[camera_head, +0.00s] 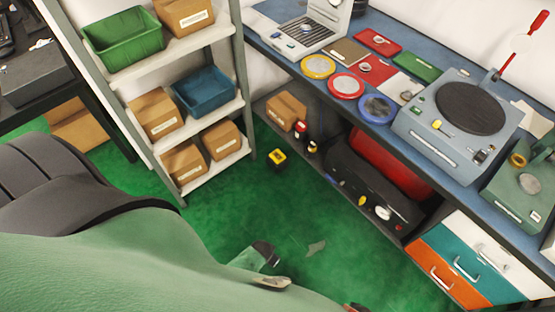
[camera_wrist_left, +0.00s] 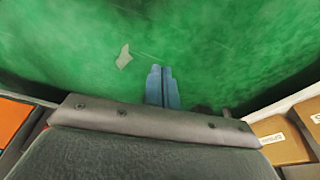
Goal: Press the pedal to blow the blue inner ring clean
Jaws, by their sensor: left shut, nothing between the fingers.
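A blue ring (camera_head: 378,108) lies on the blue-topped bench, beside a red ring (camera_head: 346,85) and a yellow ring (camera_head: 318,66). A small yellow and black block (camera_head: 277,157) stands on the green floor between the shelf and the bench; it may be the pedal, but I cannot tell. In the head view my green arm parts cover the lower left, and I cannot clearly make out the left fingers. My right gripper is not in view.
A shelf (camera_head: 205,108) with bins and boxes stands at left. Under the bench (camera_head: 290,58) are a dark machine (camera_head: 370,185) and a red one. A turntable device (camera_head: 450,120) sits on top, with drawers (camera_head: 465,262) below right. A pale scrap (camera_head: 316,247) lies on otherwise clear floor.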

